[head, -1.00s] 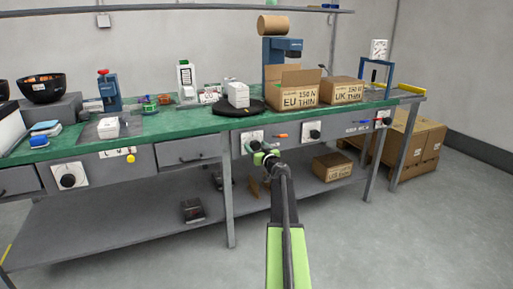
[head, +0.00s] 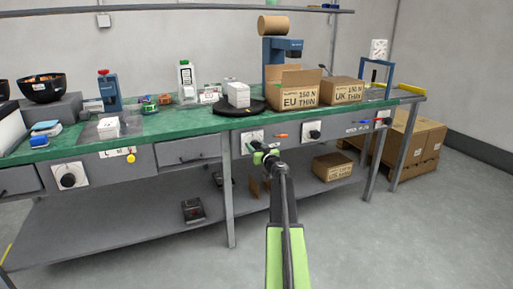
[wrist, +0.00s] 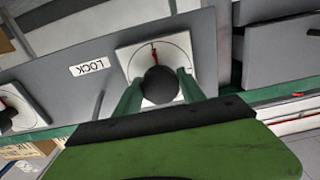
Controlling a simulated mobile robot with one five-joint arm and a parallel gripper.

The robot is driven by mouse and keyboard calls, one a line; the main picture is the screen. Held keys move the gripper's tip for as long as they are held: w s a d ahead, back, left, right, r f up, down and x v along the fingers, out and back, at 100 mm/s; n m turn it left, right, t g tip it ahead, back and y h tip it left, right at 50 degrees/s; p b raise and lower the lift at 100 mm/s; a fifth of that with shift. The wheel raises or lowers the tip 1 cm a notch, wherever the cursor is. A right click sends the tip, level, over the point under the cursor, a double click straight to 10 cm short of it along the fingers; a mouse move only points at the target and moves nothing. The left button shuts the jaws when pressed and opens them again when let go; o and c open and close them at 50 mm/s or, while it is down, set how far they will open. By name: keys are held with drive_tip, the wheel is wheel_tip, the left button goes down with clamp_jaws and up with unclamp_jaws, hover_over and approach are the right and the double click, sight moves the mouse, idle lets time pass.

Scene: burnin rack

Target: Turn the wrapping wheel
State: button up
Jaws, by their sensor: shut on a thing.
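A black round knob (wrist: 160,86) sits on a white dial plate (wrist: 181,46) with a thin dark and red pointer mark. The same plate shows on the bench's grey front panel in the head view (head: 247,136). My gripper (head: 262,156) is at this knob, its green fingers on either side of it in the wrist view (wrist: 159,84), shut on it. Above it on the green bench top is a black round turntable (head: 240,111) with a white box (head: 238,95) on it. Part of the dial is hidden by my gripper.
Another dial (head: 312,131) is to the right on the same panel, and one (head: 68,176) at the far left. A LOCK label (wrist: 90,66) is beside the held knob. Cartons (head: 294,90) stand on the bench. The floor in front is clear.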

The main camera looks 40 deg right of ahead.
drive_tip(key=shift+m, duration=0.3)
drive_tip(key=m, duration=0.5)
drive_tip(key=shift+m, duration=0.4)
drive_tip(key=m, duration=1.9)
drive_tip(key=shift+m, duration=1.2)
idle(0.5)
drive_tip(key=o, duration=1.3)
drive_tip(key=shift+o, duration=0.2)
